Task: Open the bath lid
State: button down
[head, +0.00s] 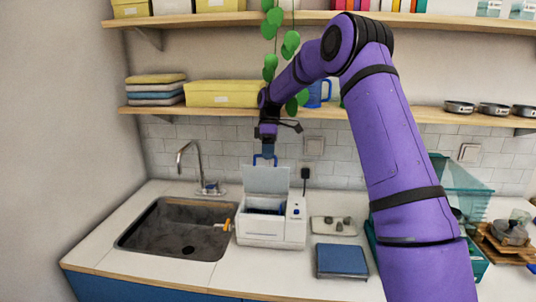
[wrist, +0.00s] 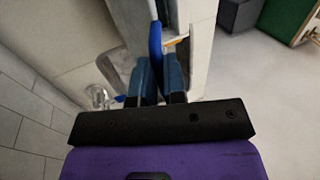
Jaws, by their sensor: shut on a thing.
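The bath is a white box (head: 270,232) on the counter, right of the sink. Its pale lid (head: 265,180) stands raised, close to upright, at the back of the box, and the opening below it shows a dark blue inside. A blue handle (head: 257,158) sits at the lid's top edge. My gripper (head: 268,153) points down and is shut on this handle. In the wrist view the blue handle (wrist: 155,42) lies between the two dark blue fingers of my gripper (wrist: 160,75). The lid's back side is hidden.
A sink (head: 160,235) with a tap (head: 190,160) lies left of the bath. A blue-topped scale-like box (head: 342,261) and a small tray (head: 320,228) stand to its right. A shelf (head: 220,110) runs above, and a teal rack (head: 470,185) stands further right.

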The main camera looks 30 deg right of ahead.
jog(key=shift+s+d+f, duration=0.1)
jog(key=shift+f, duration=0.2)
jog(key=c, duration=1.2)
grip_release()
jog(key=shift+f, duration=0.1)
jog(key=shift+r, duration=0.3)
jog(key=s+a+r, duration=0.1)
jog(key=s, duration=0.4)
jog(key=s+a+r, duration=0.1)
jog(key=s+r, duration=0.1)
jog(key=s, duration=0.3)
jog(key=s+a+r, duration=0.1)
jog(key=s, duration=0.4)
jog(key=shift+s+r, duration=0.25)
jog(key=shift+r, duration=0.15)
